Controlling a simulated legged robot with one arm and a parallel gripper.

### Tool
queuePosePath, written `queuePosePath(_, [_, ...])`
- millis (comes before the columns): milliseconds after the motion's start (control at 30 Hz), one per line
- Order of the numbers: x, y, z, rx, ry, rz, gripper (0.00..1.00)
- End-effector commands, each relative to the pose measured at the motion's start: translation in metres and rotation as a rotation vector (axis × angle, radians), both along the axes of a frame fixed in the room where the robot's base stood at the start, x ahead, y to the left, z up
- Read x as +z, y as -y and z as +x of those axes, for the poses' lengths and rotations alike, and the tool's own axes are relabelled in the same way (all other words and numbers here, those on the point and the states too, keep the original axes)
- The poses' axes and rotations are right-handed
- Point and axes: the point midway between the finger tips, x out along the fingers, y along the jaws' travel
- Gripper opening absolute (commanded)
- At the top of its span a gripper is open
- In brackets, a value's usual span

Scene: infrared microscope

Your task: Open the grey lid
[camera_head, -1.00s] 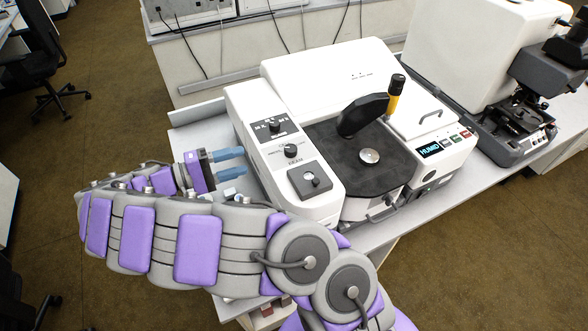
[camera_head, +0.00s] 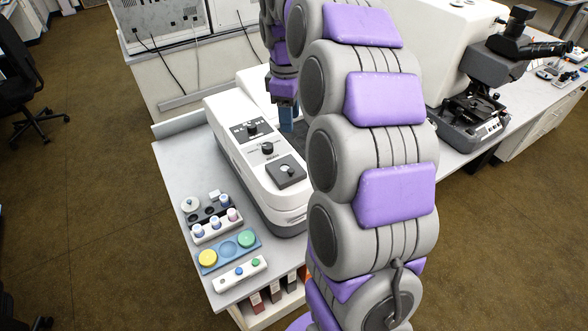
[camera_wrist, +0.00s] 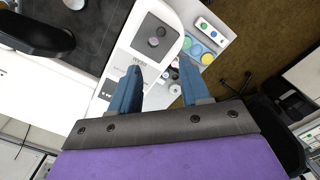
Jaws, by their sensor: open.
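A dark grey round-ended top, which looks like the grey lid (camera_wrist: 97,28), lies flat on the white instrument in the upper left of the wrist view. A black handle-like arm (camera_wrist: 35,35) rises over it, and a silver knob (camera_wrist: 75,3) shows at the picture's top edge. In the head view my arm hides this top. My gripper (camera_wrist: 158,72), with two blue fingers, is open and empty. In the wrist view its fingers appear over the white control panel (camera_wrist: 118,65), to the right of the dark top. The gripper (camera_head: 287,117) also shows in the head view, partly behind my arm.
The white instrument (camera_head: 225,105) has knobs on its panel. Vial racks and coloured pots (camera_head: 225,240) stand on the bench left of it. A microscope (camera_head: 475,100) stands at the right. Bare bench (camera_head: 180,160) shows at the left edge.

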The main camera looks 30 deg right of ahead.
Motion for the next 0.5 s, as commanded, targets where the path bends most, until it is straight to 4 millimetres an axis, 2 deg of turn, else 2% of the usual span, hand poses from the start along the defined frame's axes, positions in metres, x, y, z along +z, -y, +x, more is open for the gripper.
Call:
queuePosePath(100, [0.002,0.003,0.0,0.019,0.022,0.026,0.46])
queuePosePath(233, [-0.01,0.003,-0.001,0.022,0.021,0.028,0.46])
queuePosePath(500, [-0.06,0.003,-0.002,0.021,0.018,0.027,0.46])
